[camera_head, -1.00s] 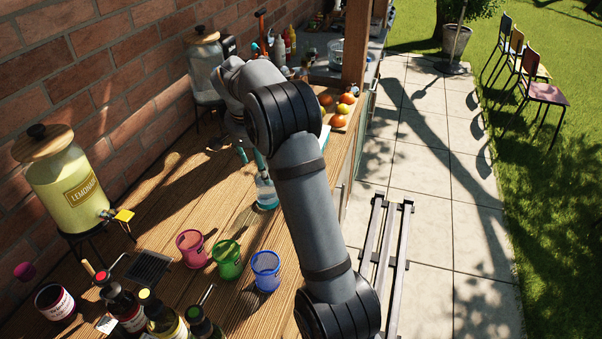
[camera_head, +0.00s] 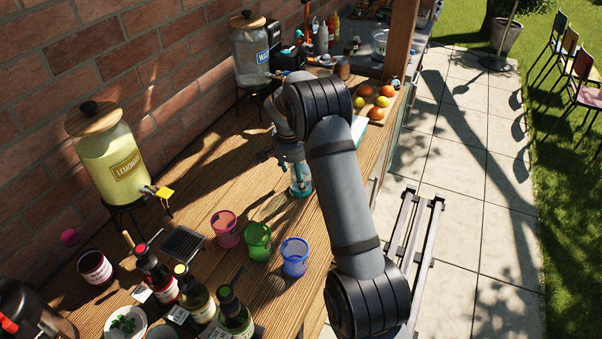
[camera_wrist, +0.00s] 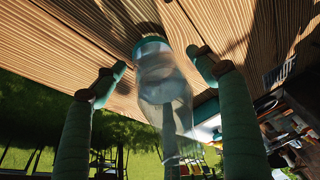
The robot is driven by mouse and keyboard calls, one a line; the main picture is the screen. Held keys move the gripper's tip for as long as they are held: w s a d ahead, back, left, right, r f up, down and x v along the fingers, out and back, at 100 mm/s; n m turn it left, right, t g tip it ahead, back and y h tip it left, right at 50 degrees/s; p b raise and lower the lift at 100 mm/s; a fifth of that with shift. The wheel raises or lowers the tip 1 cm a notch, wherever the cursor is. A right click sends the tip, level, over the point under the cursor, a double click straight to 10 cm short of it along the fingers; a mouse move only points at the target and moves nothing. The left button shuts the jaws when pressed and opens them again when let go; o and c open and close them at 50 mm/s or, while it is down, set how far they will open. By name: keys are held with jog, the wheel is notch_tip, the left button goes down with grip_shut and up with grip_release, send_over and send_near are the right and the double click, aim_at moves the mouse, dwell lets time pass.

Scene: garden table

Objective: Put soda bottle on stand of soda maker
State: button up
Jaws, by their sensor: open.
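The soda bottle (camera_head: 301,186), clear with a teal base, stands on the wooden table right of the middle of the head view. In the wrist view the bottle (camera_wrist: 162,85) lies between the two teal fingers of my gripper (camera_wrist: 157,64). The fingers are spread, with a gap visible on each side of the bottle. In the head view my gripper (camera_head: 293,160) is at the bottle, partly hidden by my arm. A black appliance (camera_head: 291,54) beside the water dispenser may be the soda maker; its stand cannot be made out.
A water dispenser (camera_head: 250,52) and a lemonade dispenser (camera_head: 112,165) stand along the brick wall. Pink (camera_head: 225,229), green (camera_head: 257,242) and blue (camera_head: 294,257) cups stand nearer. Fruit (camera_head: 376,112) lies near the wooden post. Several dark bottles (camera_head: 200,303) crowd the front.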

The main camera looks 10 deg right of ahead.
jog(key=shift+c, duration=0.4)
jog(key=c, duration=1.7)
jog(key=shift+o, duration=0.2)
jog(key=shift+r, duration=0.25)
jog(key=shift+r+b, duration=0.4)
jog(key=shift+r, duration=0.4)
jog(key=s+d+r+b, duration=0.3)
jog(key=s+d+r, duration=0.3)
jog(key=d+r, duration=0.3)
jog(key=shift+s+d+b, duration=0.15)
jog(key=shift+d+b, duration=0.15)
jog(key=shift+b, duration=0.1)
